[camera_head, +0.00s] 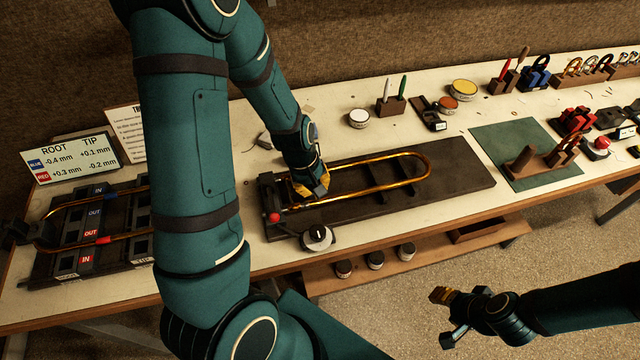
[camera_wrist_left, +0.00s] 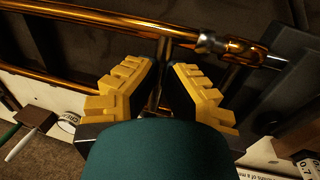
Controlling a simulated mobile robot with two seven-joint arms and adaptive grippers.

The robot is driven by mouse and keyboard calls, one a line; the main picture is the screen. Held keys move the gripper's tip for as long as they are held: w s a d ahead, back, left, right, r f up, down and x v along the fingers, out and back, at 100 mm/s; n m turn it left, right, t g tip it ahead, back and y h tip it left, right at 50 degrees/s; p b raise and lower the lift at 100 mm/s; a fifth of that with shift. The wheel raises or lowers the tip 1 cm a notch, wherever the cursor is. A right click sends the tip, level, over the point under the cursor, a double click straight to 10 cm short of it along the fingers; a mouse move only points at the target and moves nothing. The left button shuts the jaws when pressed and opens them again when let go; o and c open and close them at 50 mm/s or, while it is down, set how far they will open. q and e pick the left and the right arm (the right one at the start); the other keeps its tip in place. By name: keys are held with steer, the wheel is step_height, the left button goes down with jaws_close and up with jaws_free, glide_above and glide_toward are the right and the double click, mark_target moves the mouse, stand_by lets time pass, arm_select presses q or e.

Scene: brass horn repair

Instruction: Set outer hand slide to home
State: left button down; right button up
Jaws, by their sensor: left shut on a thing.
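A long U-shaped brass slide (camera_head: 400,178) lies on a dark wooden board (camera_head: 465,175) at mid-bench, its curved end to the right. My left gripper (camera_head: 318,192) is down at the slide's left part. In the left wrist view, its yellow stepped fingers (camera_wrist_left: 162,75) are either side of a thin cross brace (camera_wrist_left: 163,50) by the brass tube (camera_wrist_left: 110,22), and are shut on it. The head view partly hides this contact. My right gripper (camera_head: 444,297) hangs over the floor in front of the bench, away from the slide; its finger gap is unclear.
A dial gauge (camera_head: 317,237) and a red-knobbed part sit at the board's left end. Another brass tube lies in a black rack (camera_head: 60,262) marked IN and OUT. A ROOT/TIP card (camera_head: 70,157) stands behind it. A green mat (camera_head: 490,140) with wooden blocks lies right.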

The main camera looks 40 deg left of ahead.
arm_select(q)
steer(key=shift+s+f, duration=0.2)
steer(key=shift+s, duration=0.2)
steer(key=c, duration=1)
jaws_free()
steer(key=shift+a, duration=0.2)
steer(key=shift+r, duration=0.1)
steer(key=shift+w, duration=0.1)
steer(key=shift+r, duration=0.3)
steer(key=r, duration=0.3)
steer(key=s+a+r, duration=0.1)
steer(key=r, duration=0.7)
steer(key=shift+s+a+r, duration=0.1)
steer(key=shift+s+a, duration=0.15)
steer(key=shift+s, duration=0.15)
